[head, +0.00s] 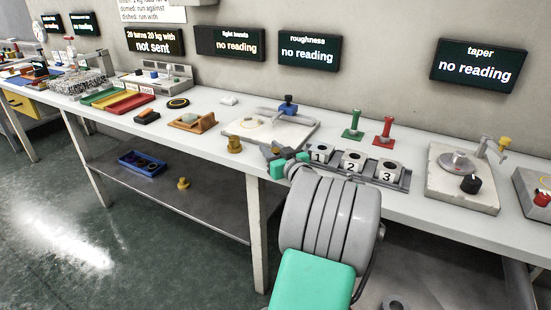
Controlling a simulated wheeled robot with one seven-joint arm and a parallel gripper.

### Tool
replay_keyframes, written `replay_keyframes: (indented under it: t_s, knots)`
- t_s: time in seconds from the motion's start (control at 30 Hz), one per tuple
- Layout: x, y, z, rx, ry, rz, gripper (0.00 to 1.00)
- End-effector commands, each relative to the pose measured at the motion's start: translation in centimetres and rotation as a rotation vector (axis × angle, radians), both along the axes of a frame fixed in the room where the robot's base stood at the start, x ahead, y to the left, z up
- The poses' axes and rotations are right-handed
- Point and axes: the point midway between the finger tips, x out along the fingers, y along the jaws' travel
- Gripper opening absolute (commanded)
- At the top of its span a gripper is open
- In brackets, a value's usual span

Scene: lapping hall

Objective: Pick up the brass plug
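A brass-coloured plug (234,144) stands upright on the bench top near its front edge, left of my gripper. A second brass-coloured piece (183,184) of similar shape stands on the lower shelf; I cannot tell which one is meant. My gripper (268,151) is above the front of the bench, a short way right of the upper plug and apart from it. Its fingers are small and partly hidden by my own arm, so their opening is unclear. Nothing shows held in it.
Behind the gripper is a pale plate with a blue-knobbed arm (287,106). Right of it are numbered blocks (352,162) in a grey rack, and green (353,126) and red (384,131) handled pieces. A wooden holder (193,122) stands left. A blue tray (142,163) lies on the lower shelf.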

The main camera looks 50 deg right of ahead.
Motion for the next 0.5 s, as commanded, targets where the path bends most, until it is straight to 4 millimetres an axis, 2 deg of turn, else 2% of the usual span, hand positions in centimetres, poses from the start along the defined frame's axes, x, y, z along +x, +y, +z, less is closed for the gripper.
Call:
replay_keyframes:
  t_s: [0.03,0.33,0.5]
  knots:
    - [-0.01,0.00,-0.01,0.000,0.000,0.000,0.24]
    - [-0.03,0.02,-0.03,0.000,0.001,0.000,0.00]
    - [-0.03,0.02,-0.04,0.001,0.001,0.000,0.00]
